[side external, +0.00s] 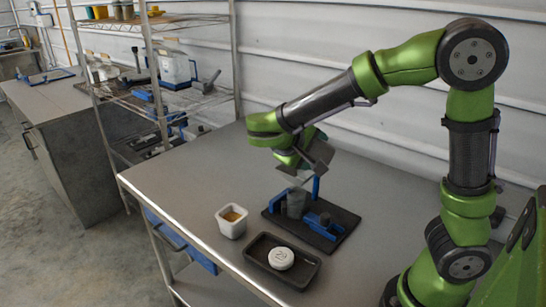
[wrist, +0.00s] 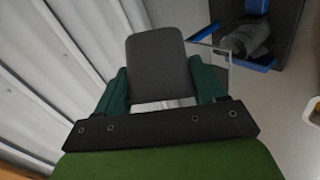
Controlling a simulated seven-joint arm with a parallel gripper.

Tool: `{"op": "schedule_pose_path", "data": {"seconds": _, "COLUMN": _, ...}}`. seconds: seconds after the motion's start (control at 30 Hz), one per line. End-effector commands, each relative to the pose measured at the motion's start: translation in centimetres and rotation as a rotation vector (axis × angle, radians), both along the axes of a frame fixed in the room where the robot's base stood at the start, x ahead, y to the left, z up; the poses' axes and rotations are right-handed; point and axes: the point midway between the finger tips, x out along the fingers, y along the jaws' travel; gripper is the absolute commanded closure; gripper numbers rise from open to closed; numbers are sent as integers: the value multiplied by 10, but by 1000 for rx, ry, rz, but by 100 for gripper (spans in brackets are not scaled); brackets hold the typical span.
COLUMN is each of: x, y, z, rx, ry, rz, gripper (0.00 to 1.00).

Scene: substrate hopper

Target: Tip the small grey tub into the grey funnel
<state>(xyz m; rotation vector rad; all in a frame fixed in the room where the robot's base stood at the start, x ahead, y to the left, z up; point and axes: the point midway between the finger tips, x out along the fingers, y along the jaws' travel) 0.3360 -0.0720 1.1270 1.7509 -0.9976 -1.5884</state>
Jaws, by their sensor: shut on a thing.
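My gripper (side external: 303,160) is shut on the small grey tub (side external: 319,153) and holds it above the black stand, tilted. In the wrist view the tub (wrist: 158,68) shows as a dark grey rounded panel between the green fingers (wrist: 163,100). Its opening and contents are hidden. A grey funnel-like vessel (side external: 296,204) stands below on the black base with blue parts. A grey rounded thing in a blue holder (wrist: 246,38) shows at the upper right of the wrist view, apart from the tub. Whether anything is falling from the tub, I cannot tell.
A white tub with brownish contents (side external: 231,222) stands left of the stand's base (side external: 337,227). A black tray (side external: 257,245) holding a white round lid (side external: 281,258) is in front. The table's left part is clear. A wire shelf rack (side external: 150,20) stands behind.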

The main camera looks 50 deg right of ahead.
Motion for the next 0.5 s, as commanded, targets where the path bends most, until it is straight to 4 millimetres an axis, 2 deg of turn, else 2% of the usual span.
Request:
{"op": "schedule_pose_path", "data": {"seconds": 0.4, "x": 12, "y": -12, "z": -12, "rx": -44, "ry": 594, "rz": 392, "gripper": 55}}
{"op": "schedule_pose_path", "data": {"seconds": 0.5, "x": 17, "y": -13, "z": -10, "rx": -52, "ry": 713, "rz": 469, "gripper": 55}}
